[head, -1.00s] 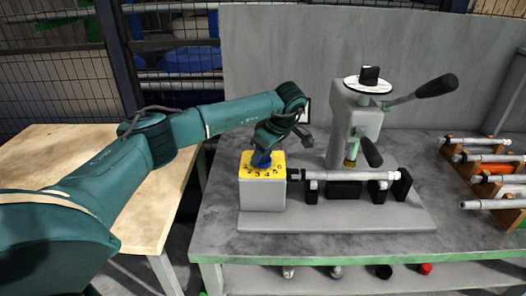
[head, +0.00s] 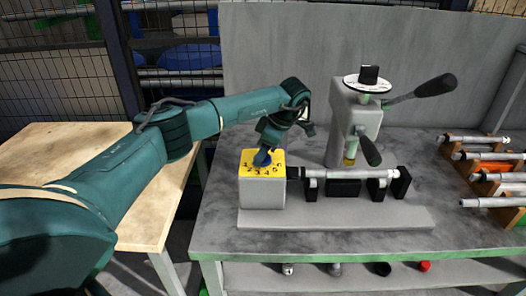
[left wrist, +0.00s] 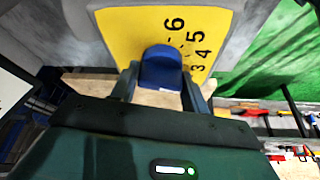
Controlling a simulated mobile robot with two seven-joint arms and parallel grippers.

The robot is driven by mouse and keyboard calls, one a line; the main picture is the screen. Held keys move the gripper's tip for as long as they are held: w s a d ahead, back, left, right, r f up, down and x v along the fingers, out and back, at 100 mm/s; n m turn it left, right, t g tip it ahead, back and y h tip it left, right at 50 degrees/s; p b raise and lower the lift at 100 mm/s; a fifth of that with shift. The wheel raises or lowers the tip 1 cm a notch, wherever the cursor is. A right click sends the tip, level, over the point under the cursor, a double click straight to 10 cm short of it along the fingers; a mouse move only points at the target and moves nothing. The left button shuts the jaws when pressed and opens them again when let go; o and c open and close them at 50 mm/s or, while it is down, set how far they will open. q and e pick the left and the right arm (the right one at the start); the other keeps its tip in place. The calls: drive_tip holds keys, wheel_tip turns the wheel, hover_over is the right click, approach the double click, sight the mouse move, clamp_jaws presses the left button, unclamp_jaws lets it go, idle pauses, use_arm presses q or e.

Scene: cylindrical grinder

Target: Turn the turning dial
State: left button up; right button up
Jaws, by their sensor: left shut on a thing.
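The turning dial is a blue knob (head: 262,158) on a yellow numbered plate (head: 246,170) on top of a grey block at the left of the grinder. My left gripper (head: 265,150) comes down on it from above and is shut on the knob. In the left wrist view the blue knob (left wrist: 162,66) sits between the two fingers (left wrist: 161,86). The yellow plate (left wrist: 125,35) lies behind it with numbers such as 3, 4, 5 and 6 visible. The fingers cover part of the plate. My right gripper is not in view.
A grey bar (head: 350,174) lies across black supports right of the block. Behind stands a grey column (head: 352,130) with a white disc (head: 367,84) and black-handled levers (head: 435,87). More bars (head: 490,157) rest in a rack at the right. A wooden table (head: 75,150) is at the left.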

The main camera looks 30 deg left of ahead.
use_arm(q)
drive_tip(key=o, duration=0.9)
drive_tip(key=shift+o, duration=0.2)
drive_tip(key=b+v, duration=0.1)
drive_tip(key=v, duration=1.2)
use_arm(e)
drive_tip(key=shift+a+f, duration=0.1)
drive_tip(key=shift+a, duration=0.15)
use_arm(q)
drive_tip(key=shift+s, duration=0.15)
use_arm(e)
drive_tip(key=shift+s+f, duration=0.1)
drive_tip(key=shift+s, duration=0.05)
